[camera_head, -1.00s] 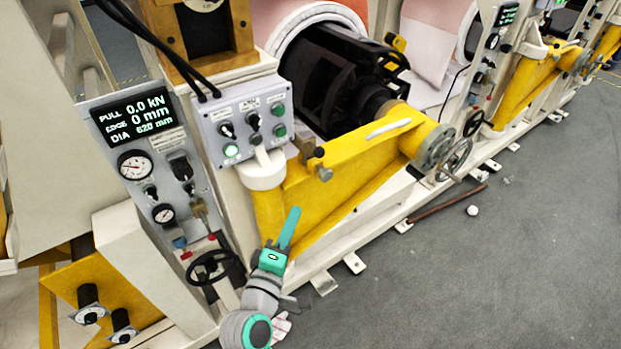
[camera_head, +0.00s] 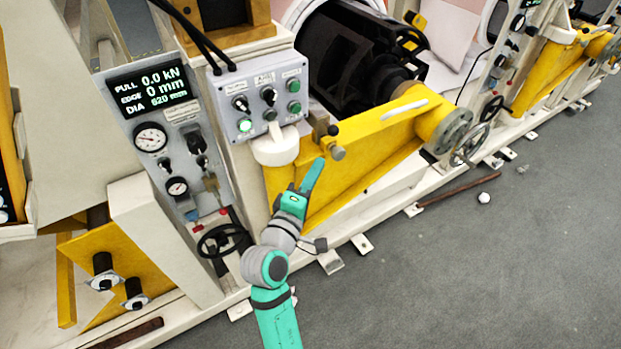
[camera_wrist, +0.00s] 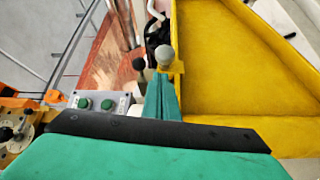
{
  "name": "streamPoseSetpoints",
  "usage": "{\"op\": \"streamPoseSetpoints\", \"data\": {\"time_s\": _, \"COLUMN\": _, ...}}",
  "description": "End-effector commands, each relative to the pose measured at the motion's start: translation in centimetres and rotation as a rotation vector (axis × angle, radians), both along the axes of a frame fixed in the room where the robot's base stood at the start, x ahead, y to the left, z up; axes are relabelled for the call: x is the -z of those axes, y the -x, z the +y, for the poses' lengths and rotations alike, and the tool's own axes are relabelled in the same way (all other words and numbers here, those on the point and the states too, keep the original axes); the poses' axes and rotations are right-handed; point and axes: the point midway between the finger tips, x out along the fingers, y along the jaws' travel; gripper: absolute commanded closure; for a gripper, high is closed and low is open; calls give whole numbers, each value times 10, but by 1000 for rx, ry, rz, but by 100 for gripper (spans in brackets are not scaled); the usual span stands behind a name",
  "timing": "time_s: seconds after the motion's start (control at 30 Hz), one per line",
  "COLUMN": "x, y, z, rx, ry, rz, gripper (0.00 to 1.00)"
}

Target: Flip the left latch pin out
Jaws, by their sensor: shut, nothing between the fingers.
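The latch pin, a grey round-ended knob (camera_head: 338,153), sits with a brown bracket (camera_head: 321,128) at the left end of the yellow swing arm (camera_head: 385,128). In the wrist view the pale knob (camera_wrist: 165,56) stands just beyond my fingertips, with a darker knob (camera_wrist: 139,64) to its left. My teal gripper (camera_head: 318,164) points up at the latch from below, its fingers shut together and empty. In the wrist view the fingertips (camera_wrist: 162,78) appear close under the pale knob; I cannot tell whether they touch it.
The control box (camera_head: 262,100) with green buttons hangs left of the latch, above a white post (camera_head: 276,150). A handwheel (camera_head: 224,240) and gauge panel (camera_head: 165,135) stand further left. Open grey floor (camera_head: 470,270) lies to the right, with a brown bar (camera_head: 458,190).

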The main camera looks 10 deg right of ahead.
Motion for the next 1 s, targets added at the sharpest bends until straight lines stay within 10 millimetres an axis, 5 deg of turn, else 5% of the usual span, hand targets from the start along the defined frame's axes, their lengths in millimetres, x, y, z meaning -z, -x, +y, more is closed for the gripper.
{"op": "streamPoseSetpoints", "data": {"time_s": 0.4, "x": -2, "y": -37, "z": -26, "rx": 1, "ry": 0, "rz": 0, "gripper": 100}}
{"op": "streamPoseSetpoints", "data": {"time_s": 1.0, "x": -2, "y": -27, "z": -41, "rx": 19, "ry": -1, "rz": 1, "gripper": 100}}
